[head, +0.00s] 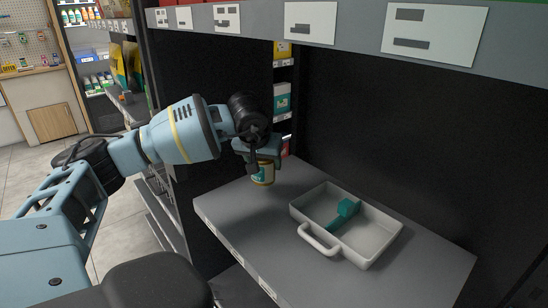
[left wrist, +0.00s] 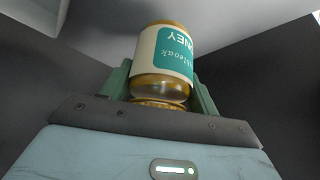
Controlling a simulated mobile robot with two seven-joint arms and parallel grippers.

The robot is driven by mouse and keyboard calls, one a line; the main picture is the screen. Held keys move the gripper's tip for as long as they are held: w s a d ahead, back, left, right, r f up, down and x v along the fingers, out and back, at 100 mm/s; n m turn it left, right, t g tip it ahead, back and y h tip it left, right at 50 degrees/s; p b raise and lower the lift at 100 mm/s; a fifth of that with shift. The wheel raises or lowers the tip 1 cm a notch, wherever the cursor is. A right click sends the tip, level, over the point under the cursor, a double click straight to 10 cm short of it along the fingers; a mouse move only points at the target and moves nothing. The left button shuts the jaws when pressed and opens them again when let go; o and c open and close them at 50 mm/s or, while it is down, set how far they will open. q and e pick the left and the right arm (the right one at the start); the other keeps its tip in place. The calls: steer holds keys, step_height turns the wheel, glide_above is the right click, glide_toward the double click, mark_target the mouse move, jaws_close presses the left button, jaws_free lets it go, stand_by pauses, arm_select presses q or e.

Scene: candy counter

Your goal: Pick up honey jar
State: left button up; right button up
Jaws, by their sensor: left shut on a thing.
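The honey jar (head: 264,173) is amber with a cream and teal label. In the left wrist view the jar (left wrist: 163,60) sits between the two green fingers, with the lettering upside down in the picture. My left gripper (head: 262,158) is shut on the jar near the back left of the grey shelf. The jar is close to the shelf surface; I cannot tell whether it touches it. Part of the jar is hidden by the gripper in the head view. My right gripper is not in view.
A white tray (head: 300,215) with a handle holds a teal scoop (head: 345,211) on the shelf (head: 240,215), right of the jar. An upper shelf edge with price cards (head: 434,30) overhangs. A stocked rack (head: 283,95) stands behind the jar.

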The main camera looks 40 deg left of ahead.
arm_select(q)
steer(key=s+d+r, duration=0.1)
steer(key=s, duration=0.8)
steer(key=shift+s+d+b, duration=0.3)
steer(key=shift+d+b, duration=0.05)
steer(key=shift+b, duration=0.1)
